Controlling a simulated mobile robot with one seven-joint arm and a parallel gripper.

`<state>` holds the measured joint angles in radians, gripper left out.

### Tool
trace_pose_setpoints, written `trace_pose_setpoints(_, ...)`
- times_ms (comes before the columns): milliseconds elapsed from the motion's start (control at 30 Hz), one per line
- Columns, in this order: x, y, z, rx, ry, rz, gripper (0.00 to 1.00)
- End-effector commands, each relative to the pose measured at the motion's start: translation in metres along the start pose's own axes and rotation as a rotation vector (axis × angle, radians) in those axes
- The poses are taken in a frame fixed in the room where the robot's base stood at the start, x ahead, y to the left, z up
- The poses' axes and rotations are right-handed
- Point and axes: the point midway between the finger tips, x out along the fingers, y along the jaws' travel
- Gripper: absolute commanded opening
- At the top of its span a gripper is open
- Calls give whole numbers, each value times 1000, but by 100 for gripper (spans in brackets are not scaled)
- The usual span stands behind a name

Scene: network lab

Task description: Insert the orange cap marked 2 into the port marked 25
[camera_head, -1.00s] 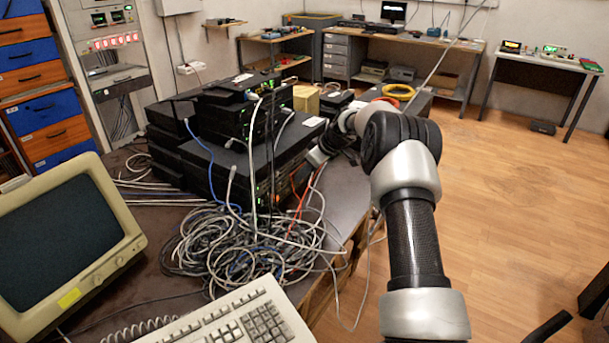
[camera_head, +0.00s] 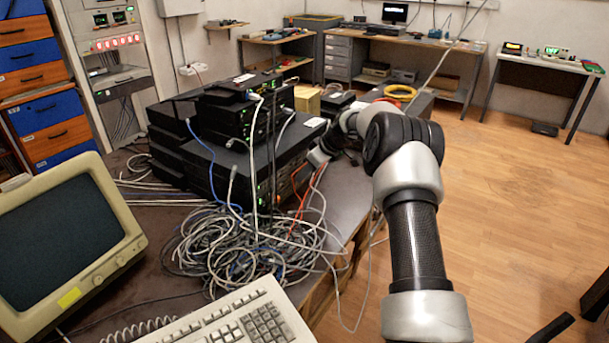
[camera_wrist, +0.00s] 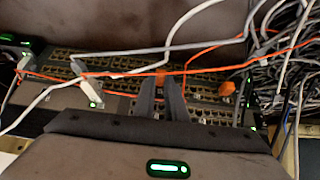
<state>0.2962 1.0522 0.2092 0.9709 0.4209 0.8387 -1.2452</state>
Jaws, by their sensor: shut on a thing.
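My gripper (camera_wrist: 160,88) is in front of the port panel of a black rack unit (camera_wrist: 55,98) in the wrist view. Its dark fingers are shut on a small orange piece, the orange cap (camera_wrist: 161,77), only partly visible at the fingertips. A second orange piece (camera_wrist: 227,88) sits at the panel further right. The panel has rows of small ports; no number can be read on ports or caps, so port 25 cannot be told apart. I cannot tell whether the held cap touches a port. In the head view my gripper (camera_head: 318,158) is small beside the stacked units' right side.
Orange and white cables cross the panel close to my fingers, with white plugs (camera_wrist: 90,92) at its left. A large cable tangle (camera_head: 245,245) lies before the stack. A keyboard (camera_head: 225,315) and old monitor (camera_head: 65,245) stand nearer.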

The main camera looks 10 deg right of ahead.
Motion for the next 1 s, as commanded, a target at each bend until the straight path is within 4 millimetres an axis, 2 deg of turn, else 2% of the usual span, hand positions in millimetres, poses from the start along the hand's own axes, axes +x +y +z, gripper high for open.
trace_pose_setpoints(733,4,0,-5,0,-1,0,0)
trace_pose_setpoints(767,4,0,-6,0,-1,0,13)
trace_pose_setpoints(867,4,0,-6,0,0,0,30)
trace_pose_setpoints(900,4,0,-6,0,0,0,33)
trace_pose_setpoints(1000,4,0,-6,0,0,0,33)
